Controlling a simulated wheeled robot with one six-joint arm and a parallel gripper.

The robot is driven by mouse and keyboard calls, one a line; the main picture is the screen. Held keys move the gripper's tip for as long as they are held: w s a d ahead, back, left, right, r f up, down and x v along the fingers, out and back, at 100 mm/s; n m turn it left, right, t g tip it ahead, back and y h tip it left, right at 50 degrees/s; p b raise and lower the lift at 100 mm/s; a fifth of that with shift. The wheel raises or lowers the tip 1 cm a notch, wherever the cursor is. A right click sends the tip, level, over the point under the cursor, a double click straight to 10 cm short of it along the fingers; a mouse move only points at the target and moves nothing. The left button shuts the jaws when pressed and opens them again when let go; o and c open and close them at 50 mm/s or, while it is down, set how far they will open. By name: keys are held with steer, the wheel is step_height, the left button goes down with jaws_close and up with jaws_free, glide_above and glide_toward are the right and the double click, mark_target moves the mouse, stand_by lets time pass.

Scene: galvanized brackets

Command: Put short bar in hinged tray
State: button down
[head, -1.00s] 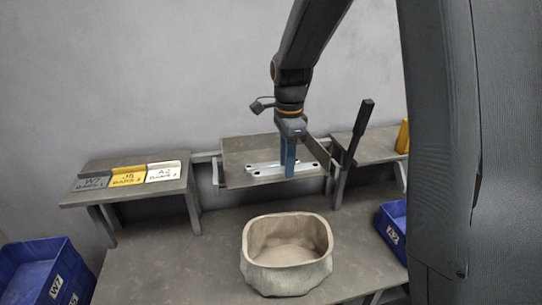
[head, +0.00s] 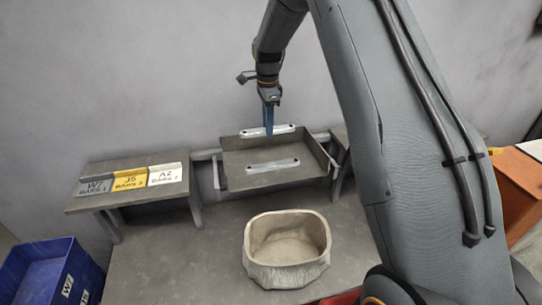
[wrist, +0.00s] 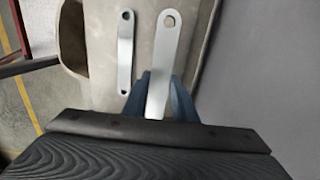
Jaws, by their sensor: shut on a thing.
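My gripper (head: 268,132) has blue fingers and is shut on a light metal bar (head: 284,129) with a hole at its end. It holds the bar above the back edge of the grey hinged tray (head: 236,156). A second metal bar (head: 272,166) lies flat on the tray floor. In the wrist view the held bar (wrist: 161,62) runs between the fingers (wrist: 158,98), its far end pointing away. The lying bar (wrist: 125,50) is to its left, apart from it. I cannot tell which bar is shorter.
A stone-like bowl (head: 328,252) stands empty on the bench in front of the tray. Grey, yellow and white label plates (head: 130,179) sit on a shelf at left. A blue bin (head: 45,270) is at lower left. My arm hides the right side.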

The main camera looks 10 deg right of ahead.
mark_target(268, 155)
step_height(268, 155, down, 10)
steer(key=p, duration=0.2)
steer(key=shift+r+p, duration=0.2)
steer(key=shift+p, duration=0.15)
steer(key=shift+f, duration=0.1)
steer(key=c, duration=1.5)
jaws_free()
steer(key=shift+o, duration=0.2)
step_height(268, 155, up, 11)
steer(key=b, duration=0.3)
steer(key=shift+b, duration=0.3)
steer(key=shift+r, duration=0.5)
steer(key=s+n, duration=1.8)
steer(key=s, duration=1.8)
steer(key=shift+s+f+t, duration=0.2)
steer(key=shift+t, duration=0.2)
